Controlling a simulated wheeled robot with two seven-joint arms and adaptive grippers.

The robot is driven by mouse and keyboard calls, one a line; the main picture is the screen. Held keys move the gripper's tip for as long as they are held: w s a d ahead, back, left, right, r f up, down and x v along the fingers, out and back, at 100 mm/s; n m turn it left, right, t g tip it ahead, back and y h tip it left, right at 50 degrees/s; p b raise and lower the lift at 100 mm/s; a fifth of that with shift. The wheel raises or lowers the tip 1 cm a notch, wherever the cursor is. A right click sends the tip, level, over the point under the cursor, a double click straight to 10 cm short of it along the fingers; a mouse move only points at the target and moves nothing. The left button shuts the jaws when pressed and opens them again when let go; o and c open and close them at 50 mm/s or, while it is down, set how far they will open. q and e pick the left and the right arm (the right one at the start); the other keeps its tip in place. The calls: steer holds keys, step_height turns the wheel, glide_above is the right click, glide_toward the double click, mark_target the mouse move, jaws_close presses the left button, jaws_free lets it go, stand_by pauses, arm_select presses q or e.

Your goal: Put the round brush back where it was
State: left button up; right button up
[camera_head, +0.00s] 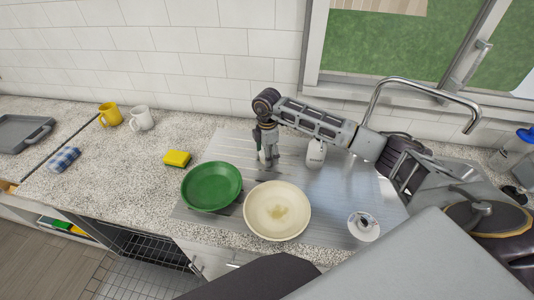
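My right gripper (268,155) points down over the back of the metal drainboard, behind the green bowl and the cream bowl. Its fingers are small and dark, and I cannot tell whether they are apart or closed on something. I cannot clearly identify the round brush. A small white object (316,153) stands just right of the gripper, under my forearm. A round white item with a dark middle (363,226) lies at the right of the drainboard. Either could be the brush. My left gripper is not in view.
A green bowl (211,186) and a cream bowl (277,211) sit at the drainboard's front. A yellow sponge (177,158), a yellow mug (110,114), a white mug (142,118) and a checked cloth (63,159) are left. A tap (425,87) arches at right.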

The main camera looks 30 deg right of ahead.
steer(key=shift+r, duration=0.15)
step_height(320, 180, up, 12)
steer(key=shift+r+b, duration=0.1)
steer(key=shift+b, duration=0.4)
stand_by(0.4)
